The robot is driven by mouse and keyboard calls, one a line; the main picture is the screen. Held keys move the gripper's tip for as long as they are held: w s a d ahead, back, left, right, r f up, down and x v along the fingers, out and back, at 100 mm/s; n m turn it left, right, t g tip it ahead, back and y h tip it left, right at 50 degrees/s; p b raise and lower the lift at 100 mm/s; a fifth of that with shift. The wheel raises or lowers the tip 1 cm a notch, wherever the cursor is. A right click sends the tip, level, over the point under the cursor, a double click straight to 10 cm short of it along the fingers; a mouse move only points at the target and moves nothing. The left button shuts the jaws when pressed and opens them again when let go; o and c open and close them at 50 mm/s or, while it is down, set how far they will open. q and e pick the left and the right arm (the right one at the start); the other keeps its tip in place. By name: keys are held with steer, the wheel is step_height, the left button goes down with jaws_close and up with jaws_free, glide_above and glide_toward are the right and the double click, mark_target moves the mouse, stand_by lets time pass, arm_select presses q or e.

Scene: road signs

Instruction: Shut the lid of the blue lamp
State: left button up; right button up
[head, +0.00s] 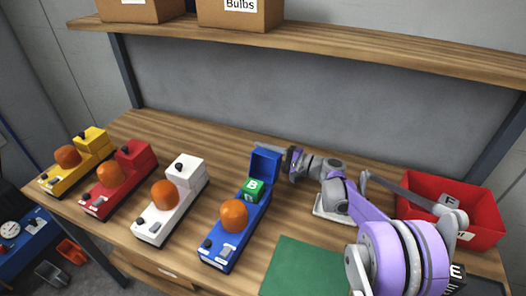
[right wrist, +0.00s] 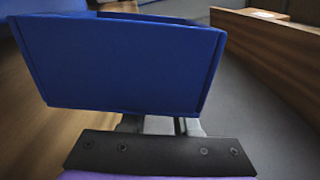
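The blue lamp (head: 224,238) stands on the bench with an orange dome (head: 233,215) on it. Its blue lid (head: 265,162) stands up, open, at the far end. A green block marked B (head: 252,189) sits in the lamp's compartment in front of the lid. My right gripper (head: 275,151) is at the far side of the raised lid, its fingertips partly hidden by it. In the right wrist view the lid (right wrist: 115,65) fills the upper left, just beyond the fingers (right wrist: 165,125). These look close together with nothing between them; whether they touch the lid is unclear. My left gripper is out of view.
White (head: 165,205), red (head: 115,180) and yellow (head: 75,163) lamps stand to the left, their lids down. A red bin (head: 478,225) is at the right, a green mat (head: 300,270) at the front. A shelf (head: 330,40) with boxes runs above the bench.

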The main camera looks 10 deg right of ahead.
jaws_close()
stand_by(1.0)
